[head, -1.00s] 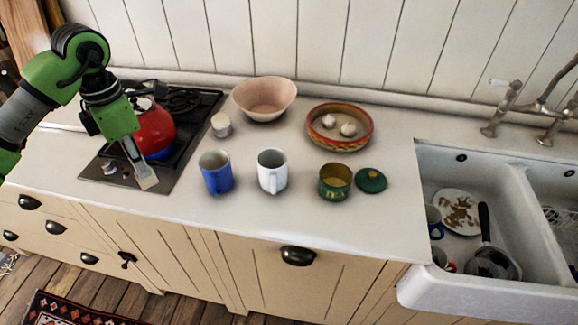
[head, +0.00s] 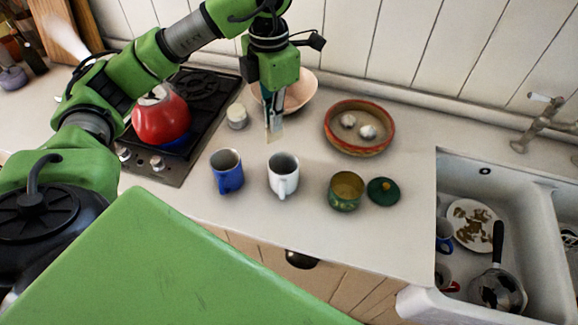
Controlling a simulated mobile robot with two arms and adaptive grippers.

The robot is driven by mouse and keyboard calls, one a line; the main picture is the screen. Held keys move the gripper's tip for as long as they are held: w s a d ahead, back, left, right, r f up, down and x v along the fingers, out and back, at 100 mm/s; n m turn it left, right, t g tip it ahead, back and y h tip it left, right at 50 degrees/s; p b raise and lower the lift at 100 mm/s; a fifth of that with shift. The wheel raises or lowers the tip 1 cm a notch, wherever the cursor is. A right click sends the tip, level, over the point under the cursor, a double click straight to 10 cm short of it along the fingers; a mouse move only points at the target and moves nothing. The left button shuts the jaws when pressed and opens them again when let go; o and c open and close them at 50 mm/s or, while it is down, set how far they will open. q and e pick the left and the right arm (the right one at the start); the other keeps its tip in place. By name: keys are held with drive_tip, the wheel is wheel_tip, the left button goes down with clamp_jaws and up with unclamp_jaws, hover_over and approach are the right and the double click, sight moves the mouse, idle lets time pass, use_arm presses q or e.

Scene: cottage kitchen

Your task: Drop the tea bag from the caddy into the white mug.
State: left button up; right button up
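My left gripper (head: 271,122) points down, a little behind and above the white mug (head: 283,176). Its fingers look shut on a small flat pale piece, which looks like the tea bag (head: 275,134) and hangs below the fingertips. The white mug stands upright and open, its handle toward the front. The green tea caddy (head: 345,191) stands open to the right of the mug. The caddy's contents are not clear. My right gripper is not in view.
A blue mug (head: 228,172) stands close left of the white mug. A small white-topped jar (head: 237,116), a pink bowl (head: 302,94) and a patterned bowl (head: 359,108) with garlic are behind. A red kettle (head: 160,118) sits on the stove; the sink (head: 457,169) is right.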

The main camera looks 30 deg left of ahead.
sight(275, 140)
use_arm(q)
wheel_tip(275, 140, down, 5)
drive_tip(key=b, duration=0.2)
drive_tip(key=shift+b, duration=0.35)
drive_tip(key=o, duration=0.7)
drive_tip(key=shift+r, duration=6.05)
drive_tip(key=shift+f, duration=0.1)
